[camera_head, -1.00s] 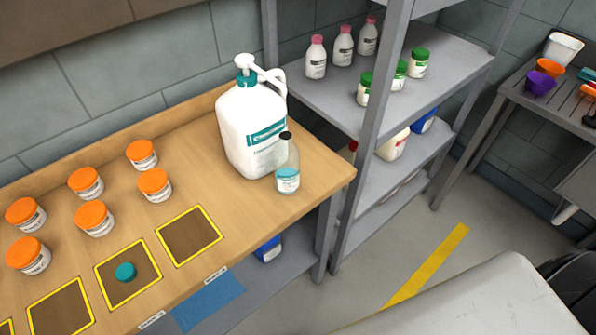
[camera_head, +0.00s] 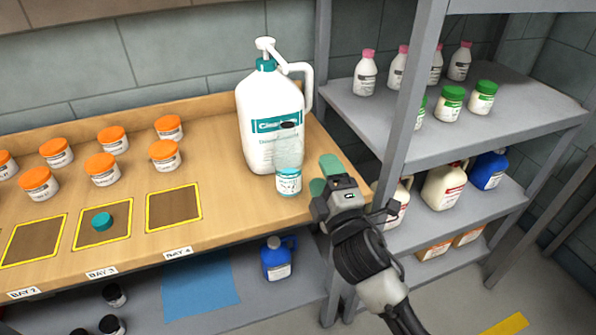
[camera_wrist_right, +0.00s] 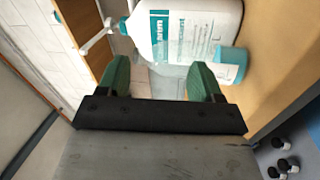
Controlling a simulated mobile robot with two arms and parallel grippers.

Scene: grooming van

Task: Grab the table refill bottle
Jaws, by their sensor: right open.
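A small clear bottle (camera_head: 289,155) with a dark cap and teal-and-white label stands upright on the wooden table, close in front of a big white pump jug (camera_head: 255,110). My right gripper (camera_head: 325,177) is just right of the small bottle, its green fingers open and pointing toward it. In the right wrist view the clear bottle (camera_wrist_right: 229,64) lies sideways in the picture beyond the fingertips, partly hidden by one finger. The jug (camera_wrist_right: 190,30) is behind it. Nothing is held. My left gripper is out of view.
Orange-lidded jars (camera_head: 103,168) stand on the left of the table (camera_head: 225,205), behind yellow-framed bays. A teal cap (camera_head: 102,221) lies in one bay. A metal shelf (camera_head: 470,135) with bottles and jars is close on the right. A blue jug (camera_head: 277,258) sits below.

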